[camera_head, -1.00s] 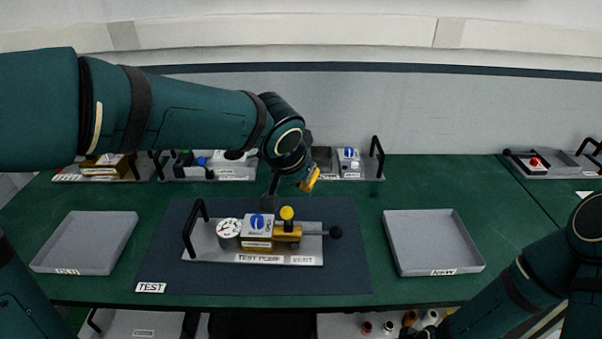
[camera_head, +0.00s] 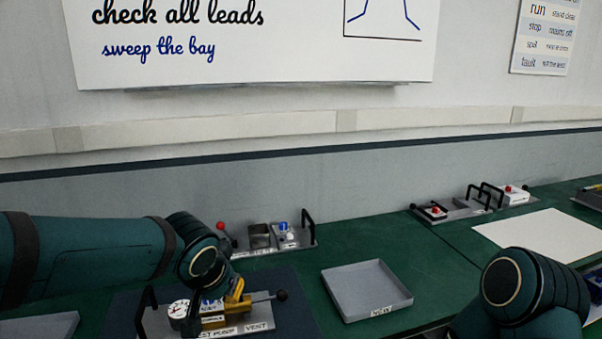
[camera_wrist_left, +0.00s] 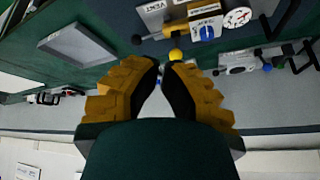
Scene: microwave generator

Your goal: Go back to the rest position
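My left gripper (camera_head: 238,292) is over the test pump on the dark mat. In the left wrist view its yellow fingers (camera_wrist_left: 164,68) stand a little apart with nothing between them. The test pump plate (camera_head: 243,330), with a round gauge (camera_head: 180,311), a blue-knobbed block and a black-ended lever (camera_head: 281,295), lies partly behind my arm. In the wrist view the pump's yellow knob (camera_wrist_left: 176,55) shows beyond the fingertips, apart from them. My right arm is at the lower right; its gripper is out of view.
An empty grey tray (camera_head: 368,290) stands right of the mat. Another tray (camera_head: 40,326) is cut off at lower left. Handled fixtures (camera_head: 265,239) stand along the back wall, more at far right. A white sheet (camera_head: 535,241) lies on the right table.

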